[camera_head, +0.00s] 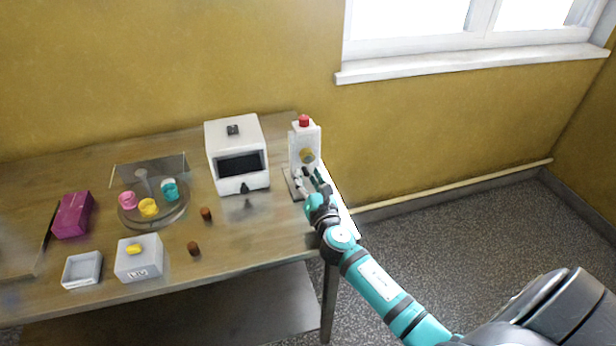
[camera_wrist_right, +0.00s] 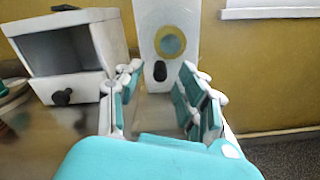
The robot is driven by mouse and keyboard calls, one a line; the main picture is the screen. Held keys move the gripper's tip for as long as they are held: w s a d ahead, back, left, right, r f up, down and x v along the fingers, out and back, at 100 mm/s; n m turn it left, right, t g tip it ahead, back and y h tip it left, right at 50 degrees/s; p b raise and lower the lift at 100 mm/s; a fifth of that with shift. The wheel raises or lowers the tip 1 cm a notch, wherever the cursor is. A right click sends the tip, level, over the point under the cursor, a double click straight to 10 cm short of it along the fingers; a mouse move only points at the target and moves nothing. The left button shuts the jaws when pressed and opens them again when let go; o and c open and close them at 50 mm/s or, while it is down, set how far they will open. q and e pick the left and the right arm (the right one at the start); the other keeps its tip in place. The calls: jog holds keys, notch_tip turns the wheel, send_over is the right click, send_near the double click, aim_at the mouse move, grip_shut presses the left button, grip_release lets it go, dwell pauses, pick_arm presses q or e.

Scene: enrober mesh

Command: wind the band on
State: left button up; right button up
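A white upright machine (camera_head: 296,146) stands at the right end of the table, with a red button (camera_head: 304,120) on top. A yellow ring with a blue-grey centre (camera_wrist_right: 171,44) is on its front face. A black knob (camera_wrist_right: 160,71) sits below the ring. My right gripper (camera_head: 309,177) is in front of the machine, low near its base. In the right wrist view the fingers (camera_wrist_right: 161,92) are spread, with nothing held, and the knob appears beyond the gap between them. I cannot make out a separate band. My left gripper is not in view.
A white box with a dark opening (camera_head: 216,136) stands left of the machine. Further left are a round turntable (camera_head: 160,219) with coloured cups, a magenta box (camera_head: 73,215), a white tray (camera_head: 68,271) and a grey box (camera_head: 150,266). Two brown cylinders stand mid-table.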

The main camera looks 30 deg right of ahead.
aim_at(304, 154)
grip_shut()
dwell(0.3)
jog(key=shift+w+m, duration=0.1)
jog(key=shift+m, duration=0.4)
dwell(0.5)
jog(key=shift+a+r+m+b, duration=0.25)
jog(key=shift+m+b, duration=0.05)
jog(key=shift+m, duration=0.8)
jog(key=m, duration=0.2)
jog(key=shift+w+a+r+m, duration=0.1)
jog(key=shift+a+r+m, duration=0.15)
jog(key=shift+r+m, duration=0.05)
jog(key=m, duration=0.2)
jog(key=r+m, duration=0.1)
jog(key=m, duration=0.2)
jog(key=shift+a+r, duration=0.15)
jog(key=shift+r, duration=0.05)
jog(key=m, duration=0.3)
jog(key=r+m+p, duration=0.1)
jog(key=m, duration=0.2)
jog(key=shift+r, duration=0.2)
jog(key=m, duration=0.2)
jog(key=d+r+m+p, duration=0.1)
jog(key=m, duration=0.1)
jog(key=shift+d+r+m+p, duration=0.15)
jog(key=shift+m+p, duration=0.3)
jog(key=shift+m, duration=1.05)
